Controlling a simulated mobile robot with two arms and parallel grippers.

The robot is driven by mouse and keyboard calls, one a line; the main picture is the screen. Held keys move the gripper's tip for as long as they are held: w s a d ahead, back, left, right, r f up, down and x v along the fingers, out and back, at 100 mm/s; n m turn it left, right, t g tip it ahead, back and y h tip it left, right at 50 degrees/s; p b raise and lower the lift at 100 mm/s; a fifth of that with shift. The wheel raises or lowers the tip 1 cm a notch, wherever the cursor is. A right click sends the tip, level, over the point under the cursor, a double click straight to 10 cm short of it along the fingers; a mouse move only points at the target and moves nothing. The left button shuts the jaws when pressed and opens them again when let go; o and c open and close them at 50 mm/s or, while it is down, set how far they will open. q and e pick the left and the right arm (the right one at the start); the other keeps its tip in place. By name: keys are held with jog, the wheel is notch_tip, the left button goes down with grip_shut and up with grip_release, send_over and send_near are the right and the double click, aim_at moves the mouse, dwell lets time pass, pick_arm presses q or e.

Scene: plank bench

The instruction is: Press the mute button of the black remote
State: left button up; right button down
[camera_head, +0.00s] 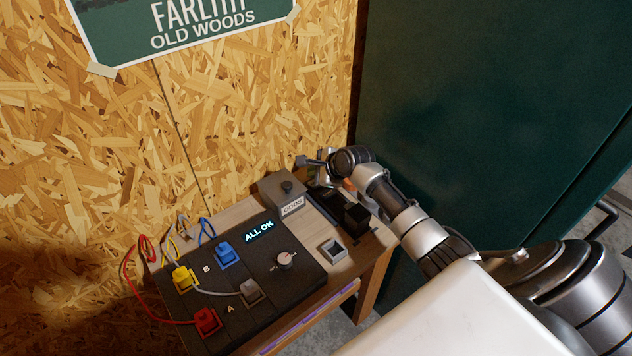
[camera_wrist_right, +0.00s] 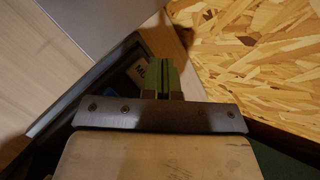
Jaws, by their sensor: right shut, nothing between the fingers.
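A flat dark object (camera_head: 325,203), which looks like the black remote, lies on the bench at the right of the grey box. My right gripper (camera_head: 320,163) is at the far end of the dark object, near the wall. In the wrist view its shut, empty fingers (camera_wrist_right: 162,72) are beside the label and overlap the panel. I cannot tell whether they touch it. My left gripper is not in view.
A grey box with a knob (camera_head: 285,187) stands at the left of the dark object. A black control panel (camera_head: 255,290) with coloured plugs and an "ALL OK" display is further left. A small grey square dish (camera_head: 333,250) and a black block (camera_head: 356,217) are nearby.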

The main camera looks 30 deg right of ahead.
jog(key=shift+f, duration=0.15)
jog(key=shift+f, duration=0.25)
jog(key=shift+f, duration=0.5)
dwell(0.6)
jog(key=shift+r, duration=0.1)
jog(key=shift+r+p, duration=0.8)
jog(key=shift+p, duration=0.45)
notch_tip(320, 180, up, 5)
jog(key=p, duration=0.6)
jog(key=shift+r, duration=0.1)
